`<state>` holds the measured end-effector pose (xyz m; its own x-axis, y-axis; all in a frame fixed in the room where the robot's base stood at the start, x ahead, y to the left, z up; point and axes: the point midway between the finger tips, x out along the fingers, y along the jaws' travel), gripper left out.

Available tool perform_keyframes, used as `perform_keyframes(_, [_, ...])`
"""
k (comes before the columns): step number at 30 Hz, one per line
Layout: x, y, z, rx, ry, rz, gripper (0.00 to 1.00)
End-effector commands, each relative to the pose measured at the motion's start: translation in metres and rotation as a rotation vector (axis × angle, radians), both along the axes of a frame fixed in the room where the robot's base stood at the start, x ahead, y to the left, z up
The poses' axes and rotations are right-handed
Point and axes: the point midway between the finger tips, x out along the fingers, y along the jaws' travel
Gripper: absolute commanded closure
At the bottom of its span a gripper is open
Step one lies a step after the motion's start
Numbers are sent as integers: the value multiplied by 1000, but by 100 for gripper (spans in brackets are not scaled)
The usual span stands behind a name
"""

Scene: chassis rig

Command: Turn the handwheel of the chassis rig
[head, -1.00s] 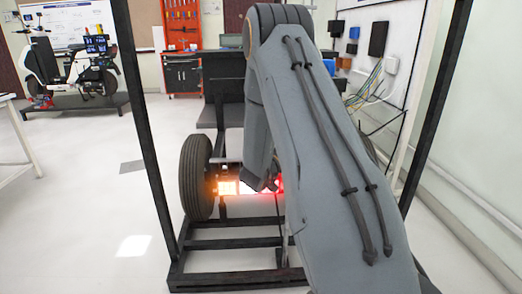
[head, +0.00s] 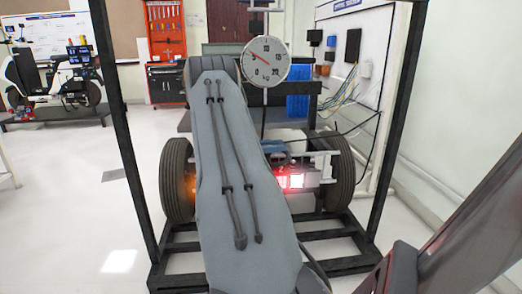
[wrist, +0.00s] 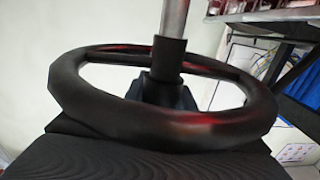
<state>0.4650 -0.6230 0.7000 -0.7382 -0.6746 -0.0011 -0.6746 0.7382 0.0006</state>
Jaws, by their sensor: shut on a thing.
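The handwheel (wrist: 225,130) is a black ring on an upright grey shaft (wrist: 174,20) and fills the middle of the wrist view. A red glow shows on the right of its rim. A dark ribbed surface, which looks like part of my gripper (wrist: 150,160), lies against the near side of the rim at the bottom. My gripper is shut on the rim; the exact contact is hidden. In the head view my arm blocks part of the chassis rig (head: 320,252), and the handwheel cannot be made out clearly there.
A round dial gauge (head: 265,61) stands on a pole behind my arm. The rig has a left tyre (head: 176,180), a right tyre (head: 343,180) and a lit red lamp (head: 295,181). Dark posts rise at both sides. Clear floor lies to the left.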

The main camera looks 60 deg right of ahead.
Motion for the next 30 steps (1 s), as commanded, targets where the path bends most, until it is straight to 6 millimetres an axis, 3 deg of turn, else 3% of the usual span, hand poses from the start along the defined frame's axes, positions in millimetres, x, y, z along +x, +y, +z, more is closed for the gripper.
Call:
perform_keyframes(6, [-11, -6, -1, 0, 1, -64, 100])
perform_keyframes(20, [-13, -7, 0, -1, 2, -74, 100])
perform_keyframes(21, [-13, -7, 0, -1, 2, -74, 63])
perform_keyframes(23, [-12, -6, 0, -1, 2, -73, 53])
perform_keyframes(30, [-9, -4, 0, -1, 1, -68, 51])
